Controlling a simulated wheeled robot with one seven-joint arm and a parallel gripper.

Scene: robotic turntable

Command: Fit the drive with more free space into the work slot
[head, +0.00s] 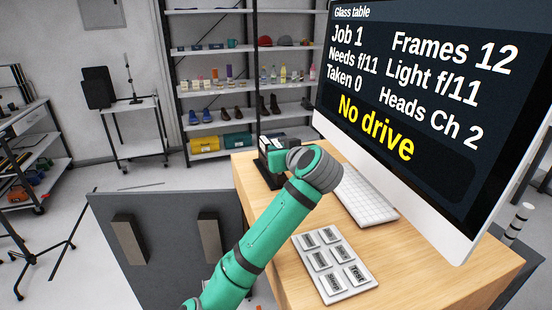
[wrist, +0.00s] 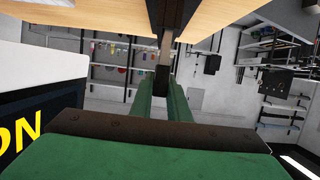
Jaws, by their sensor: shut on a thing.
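My gripper (wrist: 161,95) is shut on a narrow dark block, which I take to be a drive (wrist: 162,76). In the head view my gripper (head: 276,160) is at the far left corner of the wooden desk, beside a black upright unit (head: 263,160) with a pale patch. My wrist hides part of that unit, and I cannot tell whether the drive is in a slot. The monitor (head: 420,90) reads "No drive", "Taken 0", "Frames 12", "Needs f/11" and "Light f/11". No label or free-space figure on the drive is readable.
A white keyboard (head: 362,197) lies below the monitor. A button panel (head: 333,267) with several labelled keys is nearer on the desk (head: 400,278). A grey panel (head: 170,270) stands left of the desk. Shelves (head: 247,88) with shoes and bottles stand behind.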

